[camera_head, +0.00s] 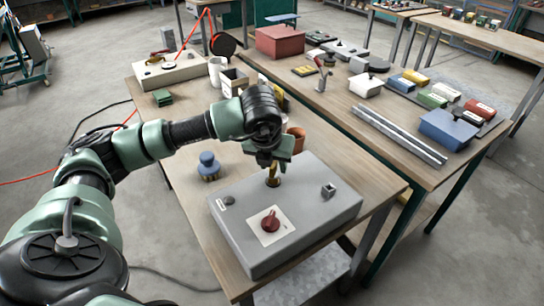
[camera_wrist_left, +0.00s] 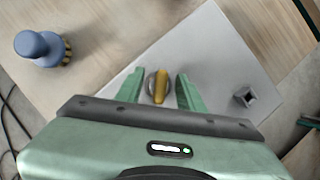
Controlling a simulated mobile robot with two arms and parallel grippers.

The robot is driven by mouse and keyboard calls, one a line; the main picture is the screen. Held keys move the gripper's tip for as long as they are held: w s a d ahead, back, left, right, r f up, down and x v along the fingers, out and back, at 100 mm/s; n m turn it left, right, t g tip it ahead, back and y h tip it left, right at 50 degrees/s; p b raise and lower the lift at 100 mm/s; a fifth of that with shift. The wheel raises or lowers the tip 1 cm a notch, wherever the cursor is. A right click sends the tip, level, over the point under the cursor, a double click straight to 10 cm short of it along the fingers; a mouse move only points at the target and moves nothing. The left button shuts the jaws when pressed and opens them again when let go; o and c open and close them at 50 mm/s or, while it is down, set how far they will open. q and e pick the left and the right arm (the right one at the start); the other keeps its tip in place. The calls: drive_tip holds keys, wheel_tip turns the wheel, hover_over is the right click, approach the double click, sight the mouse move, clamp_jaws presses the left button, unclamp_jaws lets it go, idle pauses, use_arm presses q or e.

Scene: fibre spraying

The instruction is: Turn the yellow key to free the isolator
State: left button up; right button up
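The yellow key (camera_wrist_left: 158,86) stands on a round base on top of the grey box (camera_head: 310,205). In the head view the key (camera_head: 272,180) shows just below my left gripper (camera_head: 275,163). In the left wrist view my left gripper (camera_wrist_left: 158,92) is open, one finger on each side of the key, with a visible gap on both sides. The red isolator knob (camera_head: 270,221) sits on a pale square plate on the box, nearer the front. It is not visible in the wrist view. My right gripper is not in view.
A small square metal socket (camera_head: 328,190) stands on the box, right of the key. A blue knob-shaped item (camera_head: 208,166) is on the table left of the box. A second table with metal rails (camera_head: 398,133) stands to the right.

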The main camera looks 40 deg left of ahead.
use_arm(q)
drive_tip(key=shift+s, duration=0.1)
clamp_jaws()
drive_tip(key=shift+f+b, duration=0.15)
drive_tip(key=shift+b, duration=0.25)
drive_tip(key=m+h+b, duration=0.1)
drive_tip(key=m+b, duration=0.1)
drive_tip(key=shift+f+m, duration=0.15)
drive_tip(key=shift+m, duration=0.15)
drive_tip(key=m+h+b, duration=0.1)
drive_tip(key=m, duration=0.1)
drive_tip(key=shift+m, duration=0.3)
drive_tip(key=m+h+b, duration=0.1)
drive_tip(key=m, duration=0.2)
drive_tip(key=shift+r, duration=0.2)
unclamp_jaws()
drive_tip(key=shift+r, duration=0.1)
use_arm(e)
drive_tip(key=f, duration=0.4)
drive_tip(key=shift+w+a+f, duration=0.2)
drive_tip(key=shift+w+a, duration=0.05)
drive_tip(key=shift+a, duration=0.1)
